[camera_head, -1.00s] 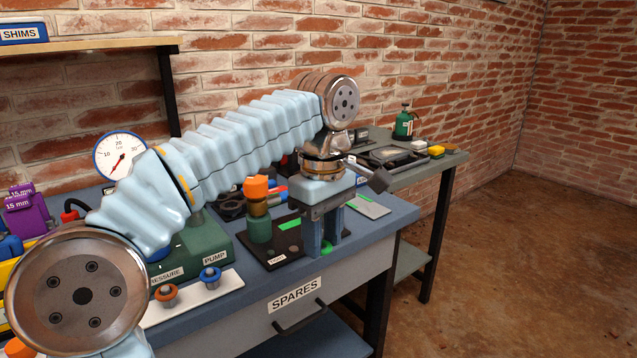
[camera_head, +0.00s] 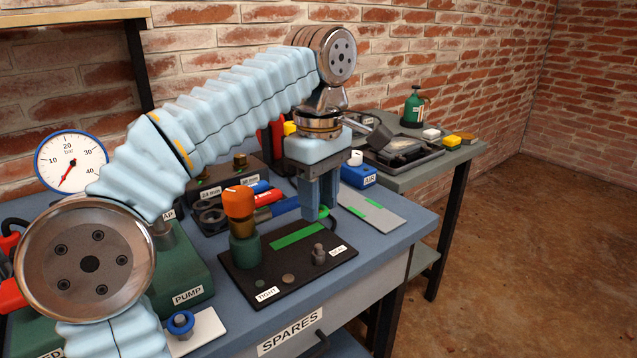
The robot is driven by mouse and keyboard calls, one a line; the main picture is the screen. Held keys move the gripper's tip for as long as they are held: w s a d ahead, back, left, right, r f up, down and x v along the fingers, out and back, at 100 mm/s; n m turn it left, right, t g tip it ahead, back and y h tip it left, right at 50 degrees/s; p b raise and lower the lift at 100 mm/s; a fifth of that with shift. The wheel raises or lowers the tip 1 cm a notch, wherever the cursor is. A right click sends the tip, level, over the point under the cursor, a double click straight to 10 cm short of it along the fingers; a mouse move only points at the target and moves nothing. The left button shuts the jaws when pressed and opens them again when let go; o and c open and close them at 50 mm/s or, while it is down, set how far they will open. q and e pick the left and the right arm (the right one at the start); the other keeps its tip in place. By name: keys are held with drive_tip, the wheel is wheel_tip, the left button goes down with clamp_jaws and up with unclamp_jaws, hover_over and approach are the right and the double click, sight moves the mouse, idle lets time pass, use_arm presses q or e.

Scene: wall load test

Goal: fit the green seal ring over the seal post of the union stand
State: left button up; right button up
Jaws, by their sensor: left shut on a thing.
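My left gripper (camera_head: 318,212) points down and is shut on the green seal ring (camera_head: 324,212), of which only a thin green edge shows at the fingertips. The union stand (camera_head: 288,262) is a black plate on the bench with a green strip. Its short grey seal post (camera_head: 319,254) stands upright near the right end, beside a small label. The ring shows above the post in the picture, apart from it. An orange-capped brass and green fitting (camera_head: 241,225) stands at the plate's left. My right gripper is not in view.
Behind the stand lie dark rings (camera_head: 208,214) and red and blue handled tools (camera_head: 268,197). A grey plate with a green strip (camera_head: 370,212) lies to the right. A green pump (camera_head: 185,275) and a white tray with a blue ring (camera_head: 181,324) are at the left.

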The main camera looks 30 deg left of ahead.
sight(320, 246)
use_arm(q)
drive_tip(key=shift+f+b, duration=0.3)
drive_tip(key=shift+f, duration=0.3)
wheel_tip(320, 246, down, 3)
drive_tip(key=b, duration=0.3)
drive_tip(key=shift+f, duration=0.35)
drive_tip(key=shift+d+p, duration=0.15)
drive_tip(key=shift+p, duration=0.15)
drive_tip(key=shift+f, duration=0.15)
drive_tip(key=shift+f+b, duration=0.9)
drive_tip(key=shift+f, duration=0.2)
